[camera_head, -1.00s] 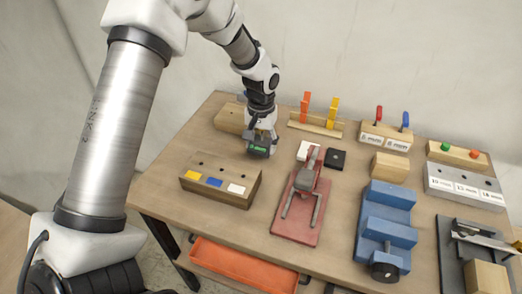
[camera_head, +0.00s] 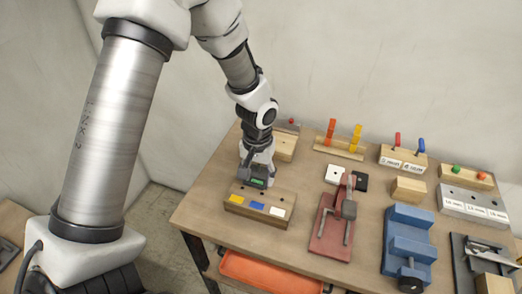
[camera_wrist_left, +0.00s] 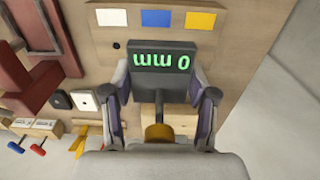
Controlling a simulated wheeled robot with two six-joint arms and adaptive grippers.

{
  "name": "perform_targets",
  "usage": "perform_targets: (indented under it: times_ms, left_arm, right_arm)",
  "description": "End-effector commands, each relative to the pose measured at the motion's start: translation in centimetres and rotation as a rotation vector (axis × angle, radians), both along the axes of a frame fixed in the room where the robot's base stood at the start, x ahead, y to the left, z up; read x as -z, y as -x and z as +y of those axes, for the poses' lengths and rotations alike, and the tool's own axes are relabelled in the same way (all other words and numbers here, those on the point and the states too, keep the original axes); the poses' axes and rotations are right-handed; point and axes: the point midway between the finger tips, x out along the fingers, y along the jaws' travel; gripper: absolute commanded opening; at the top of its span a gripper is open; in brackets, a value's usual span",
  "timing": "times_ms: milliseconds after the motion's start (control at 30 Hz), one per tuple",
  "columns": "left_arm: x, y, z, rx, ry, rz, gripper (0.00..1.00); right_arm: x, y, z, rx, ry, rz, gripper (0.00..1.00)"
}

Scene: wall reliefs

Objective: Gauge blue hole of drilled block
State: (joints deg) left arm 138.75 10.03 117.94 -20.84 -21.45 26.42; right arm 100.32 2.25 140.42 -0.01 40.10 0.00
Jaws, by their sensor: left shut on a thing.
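The drilled block (camera_head: 238,208) is a wooden block on the table with yellow, blue (camera_head: 257,206) and white patches along its top. My left gripper (camera_head: 257,177) is shut on a dark gauge (camera_wrist_left: 163,57) with a green display. The display reads 0 mm, upside down in the left wrist view. The gauge is at the rear part of the block's top, behind the blue patch (camera_wrist_left: 155,18). I cannot tell whether it touches the block. The hole by the white patch (camera_wrist_left: 111,17) shows; the gauge hides the blue hole in the wrist view. My right gripper is out of view.
A red plate with a grey clamp (camera_head: 332,228) stands right of the block, with white (camera_head: 334,174) and black pads behind. A blue stepped fixture (camera_head: 409,235) is farther right. Wooden racks with coloured pegs (camera_head: 340,147) line the back. An orange tray (camera_head: 262,272) is below the front edge.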

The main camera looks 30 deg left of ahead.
Motion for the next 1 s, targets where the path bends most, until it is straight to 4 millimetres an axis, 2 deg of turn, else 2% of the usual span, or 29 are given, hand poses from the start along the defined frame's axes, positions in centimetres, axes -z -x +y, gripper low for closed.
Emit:
perform_targets:
  times_ms: [33,133,500,600,1000]
  left_arm:
    - [-0.8,0.1,0.0,0.002,-0.001,0.001,0.16]
    - [-0.6,0.1,0.0,0.003,-0.001,0.000,0.16]
    - [3.3,0.1,0.0,0.002,0.000,0.000,0.16]
    - [3.9,0.1,0.0,0.002,0.000,0.000,0.16]
    - [3.8,0.1,0.0,0.002,0.000,0.000,0.16]
  right_arm:
    - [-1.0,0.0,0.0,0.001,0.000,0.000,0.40]
    - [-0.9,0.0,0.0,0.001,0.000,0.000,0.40]
    - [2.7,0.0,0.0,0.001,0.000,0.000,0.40]
    - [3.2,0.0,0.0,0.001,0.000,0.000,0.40]
    - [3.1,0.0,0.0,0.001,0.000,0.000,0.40]
